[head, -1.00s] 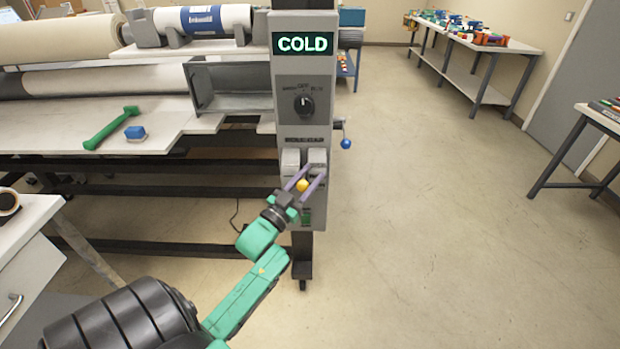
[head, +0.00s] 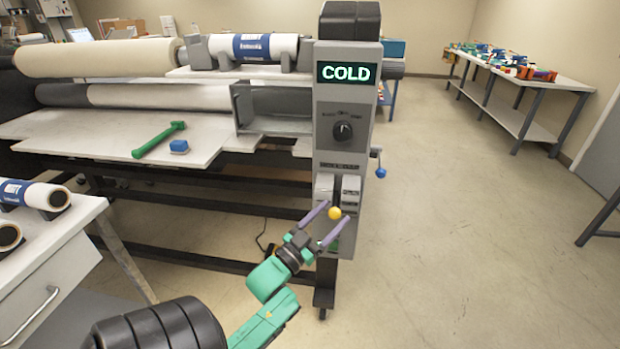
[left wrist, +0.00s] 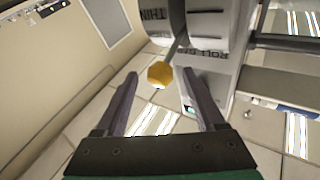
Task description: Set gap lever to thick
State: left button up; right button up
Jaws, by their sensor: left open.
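The gap lever ends in a yellow ball knob (head: 334,213) on the front of the grey control column (head: 343,110), below the COLD display. My left gripper (head: 335,212) is open, its two purple fingers on either side of the knob near their tips. In the left wrist view the yellow knob (left wrist: 160,74) lies between the fingertips (left wrist: 157,74), with visible space on both sides. A thin rod runs from it up to the panel. A label reading THIN (left wrist: 153,13) shows at the top. My right gripper is not in view.
A dark dial (head: 343,131) sits above the lever, and a blue-ended crank (head: 379,170) sticks out at the column's right. Floor to the right is open.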

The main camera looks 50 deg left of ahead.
pick_arm(q)
jog(key=b+v, duration=0.1)
jog(key=v, duration=0.8)
jog(key=shift+s, duration=0.4)
jog(key=shift+f, duration=0.1)
